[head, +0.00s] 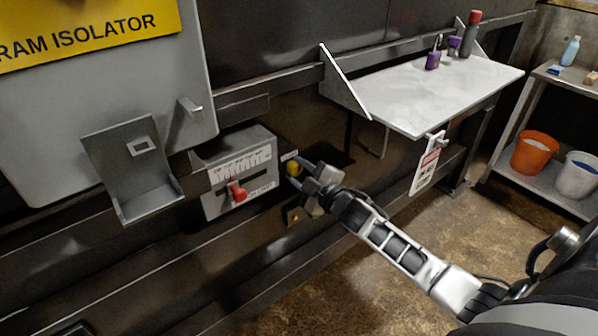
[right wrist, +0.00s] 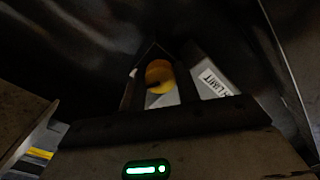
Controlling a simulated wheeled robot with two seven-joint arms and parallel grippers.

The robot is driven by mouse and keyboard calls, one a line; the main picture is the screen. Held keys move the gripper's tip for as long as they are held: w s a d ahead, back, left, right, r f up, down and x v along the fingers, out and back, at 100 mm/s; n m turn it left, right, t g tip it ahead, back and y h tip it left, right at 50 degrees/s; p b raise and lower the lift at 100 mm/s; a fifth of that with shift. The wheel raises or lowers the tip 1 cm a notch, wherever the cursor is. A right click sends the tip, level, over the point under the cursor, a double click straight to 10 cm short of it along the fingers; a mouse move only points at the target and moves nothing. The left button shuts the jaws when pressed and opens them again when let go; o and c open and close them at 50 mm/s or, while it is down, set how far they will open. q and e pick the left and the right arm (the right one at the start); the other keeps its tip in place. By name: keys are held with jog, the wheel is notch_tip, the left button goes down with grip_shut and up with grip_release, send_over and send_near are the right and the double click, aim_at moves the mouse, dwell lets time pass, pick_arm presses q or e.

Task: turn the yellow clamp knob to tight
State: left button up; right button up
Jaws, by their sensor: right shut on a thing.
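The yellow clamp knob (head: 293,168) is on the dark machine front, just right of a grey box with a red-handled lever. My right gripper (head: 299,179) reaches it from the right and is shut on it. In the right wrist view the yellow knob (right wrist: 159,76) shows between the two dark fingers (right wrist: 157,90), with a dark mark on its face. The fingers hide part of the knob, and I cannot read its setting. My left gripper is in neither view.
The grey box (head: 226,163) with the red lever (head: 237,192) stands close left of the knob. A grey bracket (head: 150,200) juts out further left. A white shelf (head: 425,85) is above right, with a tag (head: 425,168) hanging from it. Buckets (head: 535,150) stand on a rack at right.

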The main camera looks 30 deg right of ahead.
jog(key=n+b, duration=0.1)
jog(key=n, duration=0.4)
jog(key=shift+n, duration=0.3)
dwell(0.4)
jog(key=o, duration=1)
jog(key=s, duration=1)
jog(key=s+d, duration=0.1)
jog(key=s, duration=0.5)
jog(key=shift+d+r+b, duration=0.1)
jog(key=shift+r+b, duration=0.1)
jog(key=shift+b, duration=0.1)
